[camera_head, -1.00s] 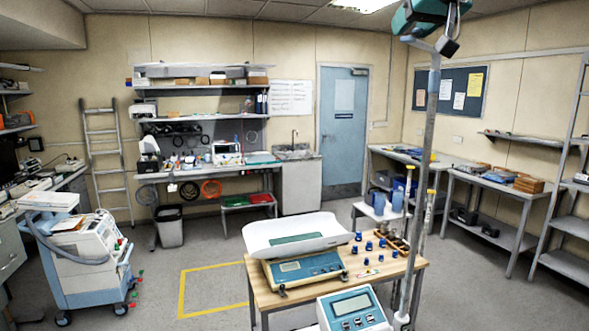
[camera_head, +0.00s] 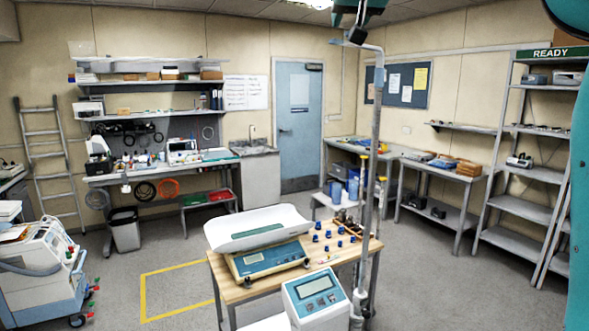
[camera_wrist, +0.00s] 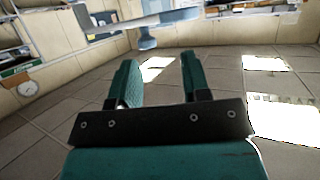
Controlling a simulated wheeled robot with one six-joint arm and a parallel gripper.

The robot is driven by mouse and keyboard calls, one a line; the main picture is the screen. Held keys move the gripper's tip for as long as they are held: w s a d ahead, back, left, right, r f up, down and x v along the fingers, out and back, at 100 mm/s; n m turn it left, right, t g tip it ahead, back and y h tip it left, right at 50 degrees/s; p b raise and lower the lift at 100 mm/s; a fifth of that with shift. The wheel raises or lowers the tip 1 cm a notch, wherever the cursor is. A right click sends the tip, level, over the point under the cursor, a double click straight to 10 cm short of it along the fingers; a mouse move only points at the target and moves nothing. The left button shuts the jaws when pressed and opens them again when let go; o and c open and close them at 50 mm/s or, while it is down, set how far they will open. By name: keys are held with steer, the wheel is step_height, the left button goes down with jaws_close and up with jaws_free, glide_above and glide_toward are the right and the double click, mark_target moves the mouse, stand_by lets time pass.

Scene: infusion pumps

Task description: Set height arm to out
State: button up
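A white and teal scale with a display (camera_head: 318,295) stands at the front, and its tall grey column (camera_head: 374,150) rises to the top of the head view. A short grey bar, which looks like the height arm (camera_head: 372,46), reaches left from the column top. A teal and dark shape just above it, cut by the top edge, appears to be my gripper. In the wrist view my gripper (camera_wrist: 160,60) is open and empty.
A wooden table (camera_head: 228,292) with a baby scale (camera_head: 262,240) and several small blue items stands beside the column. A wheeled machine (camera_head: 40,270) is at left, shelves (camera_head: 520,210) at right. Floor around the yellow outline (camera_head: 145,300) is clear.

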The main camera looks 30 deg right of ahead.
steer(key=v, duration=1.4)
steer(key=a+f+n+g+y+b, duration=0.1)
steer(key=a+f+b, duration=0.3)
steer(key=f, duration=0.8)
steer(key=w+a+f+n+g+y+b, duration=0.1)
steer(key=f+b, duration=0.5)
steer(key=f, duration=0.7)
steer(key=w+a+f+n+g+y+b, duration=0.1)
steer(key=a+f+n+b, duration=0.4)
steer(key=f, duration=0.8)
steer(key=shift+a+n+g+y, duration=0.3)
steer(key=shift+a+g+y, duration=0.2)
steer(key=shift+a+y, duration=0.5)
steer(key=shift+w+d+f, duration=0.15)
